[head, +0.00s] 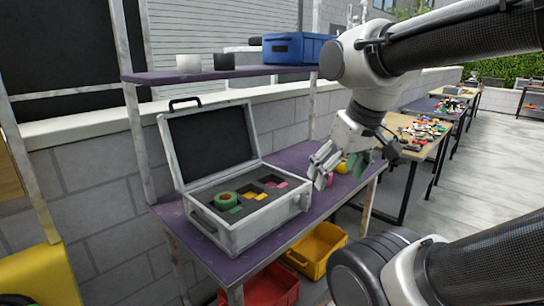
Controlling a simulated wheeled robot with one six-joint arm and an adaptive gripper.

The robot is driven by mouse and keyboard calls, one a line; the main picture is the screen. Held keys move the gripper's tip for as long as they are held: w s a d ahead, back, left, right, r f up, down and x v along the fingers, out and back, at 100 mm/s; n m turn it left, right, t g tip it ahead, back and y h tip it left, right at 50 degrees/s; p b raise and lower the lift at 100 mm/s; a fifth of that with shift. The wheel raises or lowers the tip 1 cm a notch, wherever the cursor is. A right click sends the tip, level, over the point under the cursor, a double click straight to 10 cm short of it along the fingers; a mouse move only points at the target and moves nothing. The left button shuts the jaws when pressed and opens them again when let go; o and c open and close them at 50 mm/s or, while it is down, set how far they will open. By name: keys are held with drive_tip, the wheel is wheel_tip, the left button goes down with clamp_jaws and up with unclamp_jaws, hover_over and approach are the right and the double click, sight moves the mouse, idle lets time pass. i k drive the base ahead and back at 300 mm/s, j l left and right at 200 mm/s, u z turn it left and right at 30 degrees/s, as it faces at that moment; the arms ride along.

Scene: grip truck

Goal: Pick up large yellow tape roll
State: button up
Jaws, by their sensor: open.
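A yellow round object (342,168), which may be the large yellow tape roll, sits on the purple workbench (295,156) just behind my gripper. It is small and partly hidden by the fingers, so its shape is unclear. A pink object (329,180) and a green object (361,165) show beside it. My gripper (325,174) is open, its fingers pointing down over the bench's right part. I cannot tell whether the fingers touch anything. The open silver case (265,222) left of my gripper holds a green tape roll (228,200), yellow pieces (256,194) and pink pieces (276,184) in dark foam.
A purple shelf (225,74) above the bench carries a blue bin (296,48) and cups. Yellow (318,248) and red (270,287) bins stand below. Tables (415,125) with loose parts line the right; the paved floor (495,150) there is open.

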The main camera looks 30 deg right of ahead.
sight(341, 168)
drive_tip(key=z, duration=1.05)
